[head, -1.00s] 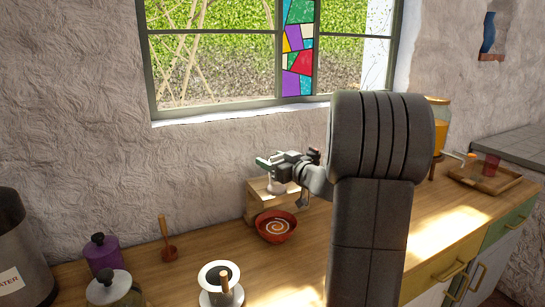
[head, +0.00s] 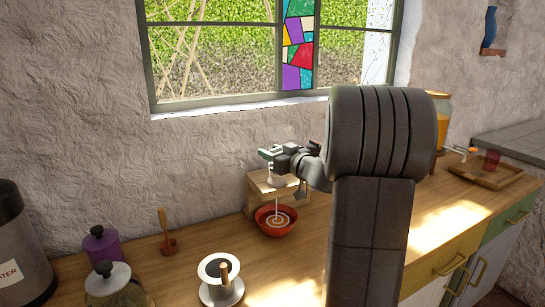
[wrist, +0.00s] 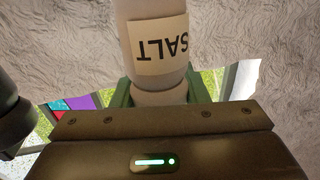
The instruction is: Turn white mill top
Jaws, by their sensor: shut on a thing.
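The white mill (head: 273,181) stands above the front of a small wooden stand, partly hidden by my gripper. In the wrist view the mill (wrist: 150,70) shows a SALT label, upside down in the picture. My gripper (head: 270,154) is shut on the mill's top, with green fingers on either side of its narrower end in the wrist view (wrist: 165,98). A thin pale streak shows between the mill and the red bowl (head: 262,222) below it. The bowl has a pale spiral inside.
The wooden stand (head: 258,201) is against the rough wall. A tray (head: 484,177) lies far right. Counter right of the bowl is partly hidden by my arm.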

